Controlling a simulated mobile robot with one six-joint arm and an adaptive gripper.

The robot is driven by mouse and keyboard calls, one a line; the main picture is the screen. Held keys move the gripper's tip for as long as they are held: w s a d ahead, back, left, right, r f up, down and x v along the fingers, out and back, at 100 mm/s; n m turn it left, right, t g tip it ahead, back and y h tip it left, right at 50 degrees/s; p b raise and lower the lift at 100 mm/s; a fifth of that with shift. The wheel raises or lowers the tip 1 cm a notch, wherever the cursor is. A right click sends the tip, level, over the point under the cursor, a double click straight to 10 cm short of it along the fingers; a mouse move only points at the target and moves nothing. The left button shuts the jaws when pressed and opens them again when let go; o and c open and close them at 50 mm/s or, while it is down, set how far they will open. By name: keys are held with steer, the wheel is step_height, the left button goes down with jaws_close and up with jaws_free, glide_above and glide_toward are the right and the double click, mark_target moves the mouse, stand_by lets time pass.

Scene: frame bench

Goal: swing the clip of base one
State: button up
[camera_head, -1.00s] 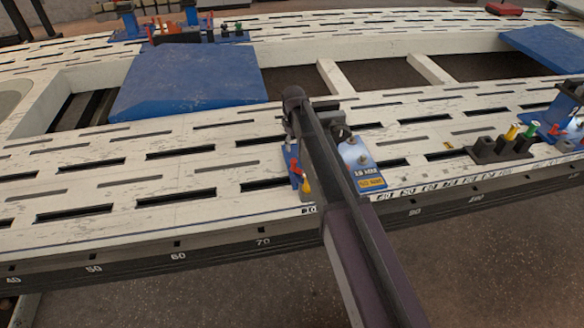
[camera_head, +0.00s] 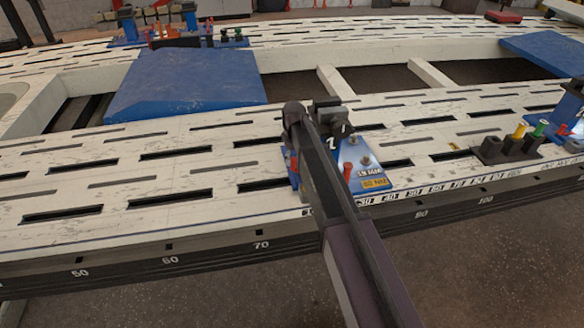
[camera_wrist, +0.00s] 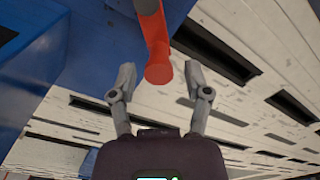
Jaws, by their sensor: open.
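In the wrist view a red-orange bar, seemingly the clip (camera_wrist: 157,45), reaches down from the top edge. Its rounded end shows between the fingertips of my gripper (camera_wrist: 160,70). My gripper is open, with a finger to each side of the bar and a gap on both sides. I cannot tell how far the bar's end is in depth. In the head view a blue base (camera_head: 376,172) with a dark block marked 2 and a small red lever (camera_head: 347,172) stands on the bench, partly behind my arm. My gripper is hidden there.
The pale slotted bench (camera_head: 120,175) is clear to the left. A blue panel (camera_head: 185,80) lies behind it. A dark block with yellow and green pegs (camera_head: 508,147) stands at the right. More fixtures (camera_head: 180,35) stand on the far rail.

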steer(key=shift+f+b, duration=0.85)
steer(key=shift+f, duration=0.25)
